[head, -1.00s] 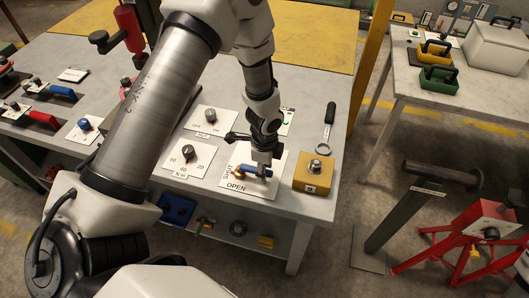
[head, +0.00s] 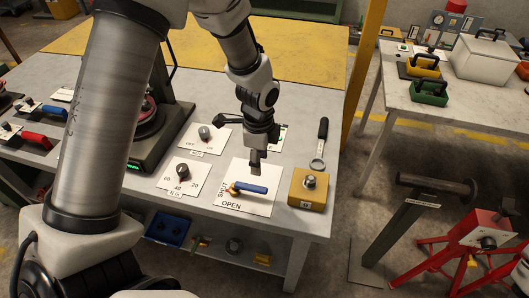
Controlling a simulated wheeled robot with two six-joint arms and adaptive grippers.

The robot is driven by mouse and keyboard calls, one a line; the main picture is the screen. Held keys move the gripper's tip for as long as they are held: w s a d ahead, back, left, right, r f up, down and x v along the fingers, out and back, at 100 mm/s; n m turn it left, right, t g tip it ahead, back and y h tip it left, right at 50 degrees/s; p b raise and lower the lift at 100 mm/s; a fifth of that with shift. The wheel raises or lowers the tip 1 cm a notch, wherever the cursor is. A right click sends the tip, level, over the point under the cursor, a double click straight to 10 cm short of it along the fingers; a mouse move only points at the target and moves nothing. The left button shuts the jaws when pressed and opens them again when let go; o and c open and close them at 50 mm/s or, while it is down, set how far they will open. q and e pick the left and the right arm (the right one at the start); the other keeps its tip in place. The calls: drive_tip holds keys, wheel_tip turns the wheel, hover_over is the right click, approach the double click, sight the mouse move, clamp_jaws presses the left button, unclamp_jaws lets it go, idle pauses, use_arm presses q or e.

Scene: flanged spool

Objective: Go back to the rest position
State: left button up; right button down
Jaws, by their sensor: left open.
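My left gripper (head: 256,162) is over the grey workbench (head: 310,222), pointing down, just behind and above a blue-handled valve lever (head: 248,187). It is open, holds nothing, and appears apart from the lever. The lever lies on a white plate (head: 262,207) marked SHUT and OPEN. The handle runs roughly crosswise, above the word OPEN. My right gripper does not show. The flanged spool (head: 437,187) lies across a dark post on the floor at the right.
A yellow block with a knob (head: 308,188) and a ring-ended tool (head: 320,145) lie right of the lever. Dial plates (head: 181,180) lie left. A second table (head: 455,110) holds a white box (head: 490,57) and small crates. A red stand (head: 480,235) is on the floor.

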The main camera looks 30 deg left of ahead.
use_arm(q)
drive_tip(key=s+d+f+n+g+b, duration=0.2)
drive_tip(key=s+f+n+b, duration=0.15)
drive_tip(key=s+f, duration=0.95)
drive_tip(key=s+d+f+n+g+b, duration=0.1)
drive_tip(key=s+f+n+g+b, duration=0.2)
drive_tip(key=s+f, duration=1.05)
drive_tip(key=w+n+t, duration=0.1)
drive_tip(key=w+n, duration=0.1)
drive_tip(key=n, duration=0.1)
drive_tip(key=w+n+t, duration=0.1)
drive_tip(key=n+t, duration=0.1)
drive_tip(key=n, duration=0.1)
drive_tip(key=w+n+t, duration=0.2)
drive_tip(key=n, duration=0.1)
drive_tip(key=shift+w+a+f+p, duration=0.1)
drive_tip(key=shift+w+a+p, duration=0.05)
drive_tip(key=shift+w+p, duration=0.2)
drive_tip(key=shift+c, duration=0.4)
